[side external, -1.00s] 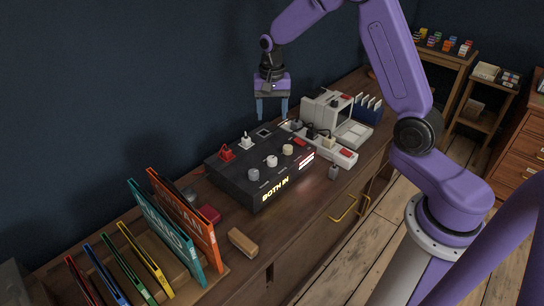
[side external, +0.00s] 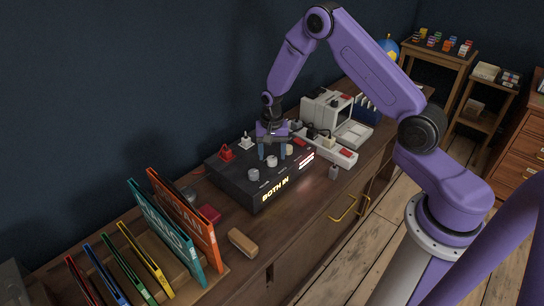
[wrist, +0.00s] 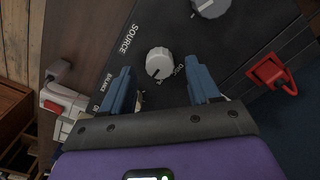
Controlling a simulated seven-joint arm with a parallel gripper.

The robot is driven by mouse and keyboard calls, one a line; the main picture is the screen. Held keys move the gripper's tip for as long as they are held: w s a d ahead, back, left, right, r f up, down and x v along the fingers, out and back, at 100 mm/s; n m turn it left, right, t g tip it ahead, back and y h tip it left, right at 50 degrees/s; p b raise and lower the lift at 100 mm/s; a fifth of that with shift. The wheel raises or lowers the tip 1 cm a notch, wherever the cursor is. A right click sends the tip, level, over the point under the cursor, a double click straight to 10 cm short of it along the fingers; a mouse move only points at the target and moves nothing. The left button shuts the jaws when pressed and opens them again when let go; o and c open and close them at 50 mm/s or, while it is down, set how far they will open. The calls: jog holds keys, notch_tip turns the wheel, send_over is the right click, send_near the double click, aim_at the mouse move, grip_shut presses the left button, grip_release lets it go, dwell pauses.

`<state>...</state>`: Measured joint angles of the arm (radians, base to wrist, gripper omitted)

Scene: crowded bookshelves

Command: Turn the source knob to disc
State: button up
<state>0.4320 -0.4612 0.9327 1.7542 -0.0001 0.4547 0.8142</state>
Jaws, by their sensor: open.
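The source knob (wrist: 158,62) is a round, pale knob on a black panel, beside the printed word SOURCE in the wrist view. A small label that seems to read DISC is printed near it. I cannot tell for sure where its pointer aims. In the side view the middle pale knob (side external: 271,161) stands on the black box (side external: 232,182), whose lit front reads BOTH IN. My gripper (wrist: 163,88) is open and points down over the panel. Its blue fingers are on either side of the source knob's near edge, with no contact visible.
A grey knob (side external: 253,174) and a cream knob (side external: 288,149) flank the middle one. A white device with a red button (side external: 346,153) is to the right, upright books (side external: 185,215) to the left.

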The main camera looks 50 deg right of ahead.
jog(key=shift+f, duration=1)
jog(key=c, duration=1)
jog(key=shift+c, duration=0.2)
